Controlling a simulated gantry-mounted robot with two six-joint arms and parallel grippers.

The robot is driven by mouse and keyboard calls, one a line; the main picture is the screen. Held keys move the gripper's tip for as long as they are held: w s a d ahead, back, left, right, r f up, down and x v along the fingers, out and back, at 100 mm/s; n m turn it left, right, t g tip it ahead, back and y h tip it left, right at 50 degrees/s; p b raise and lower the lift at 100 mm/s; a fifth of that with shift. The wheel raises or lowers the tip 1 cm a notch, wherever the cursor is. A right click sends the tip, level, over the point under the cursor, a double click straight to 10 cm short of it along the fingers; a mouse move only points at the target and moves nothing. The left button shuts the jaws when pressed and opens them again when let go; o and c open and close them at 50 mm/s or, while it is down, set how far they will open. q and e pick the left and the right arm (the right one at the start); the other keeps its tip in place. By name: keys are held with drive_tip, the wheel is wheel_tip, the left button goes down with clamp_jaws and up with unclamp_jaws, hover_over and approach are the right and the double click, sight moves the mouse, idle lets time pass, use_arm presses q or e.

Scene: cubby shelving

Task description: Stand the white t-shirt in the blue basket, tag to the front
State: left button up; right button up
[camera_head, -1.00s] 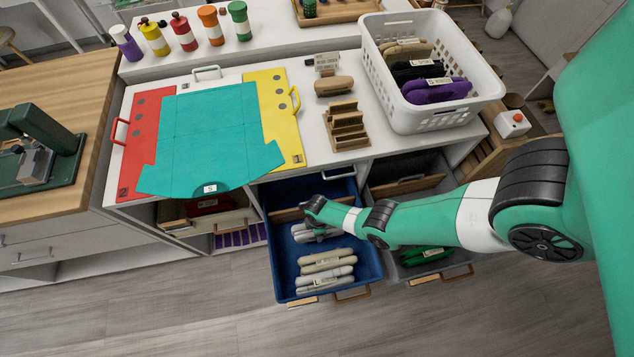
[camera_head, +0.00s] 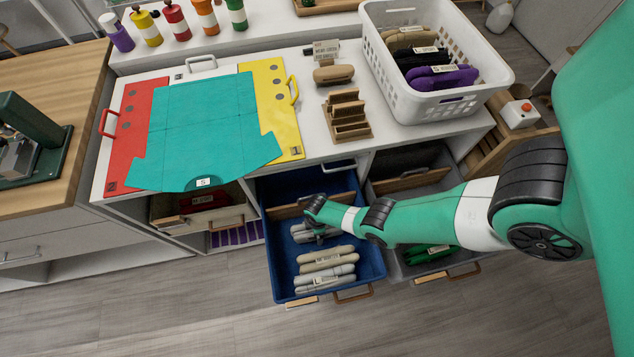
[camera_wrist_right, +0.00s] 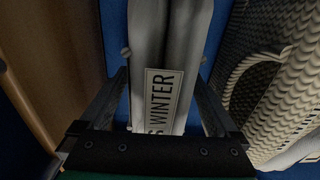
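The blue basket (camera_head: 282,272) is an open, pulled-out drawer-like bin under the counter. My right gripper (camera_head: 312,228) is down inside it. The garment's white tag (camera_wrist_right: 163,98) reads "WINTER" in part. In the head view this garment (camera_head: 322,237) shows partly behind the hand. Beige (camera_head: 326,254) and whitish (camera_head: 326,276) folded garments with tags stand nearer the basket's front. My left gripper is not in view.
A wooden divider (camera_head: 285,212) crosses the basket behind the held garment. A grey bin (camera_head: 388,262) with green clothing adjoins it at right. A teal shirt (camera_head: 205,130) lies on a folding board on the counter. A white basket (camera_head: 415,105) holds folded clothes.

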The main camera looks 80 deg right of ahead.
wheel_tip(320, 180, up, 12)
drive_tip(key=p, duration=1.2)
drive_tip(key=shift+r, duration=0.25)
drive_tip(key=shift+f, duration=0.1)
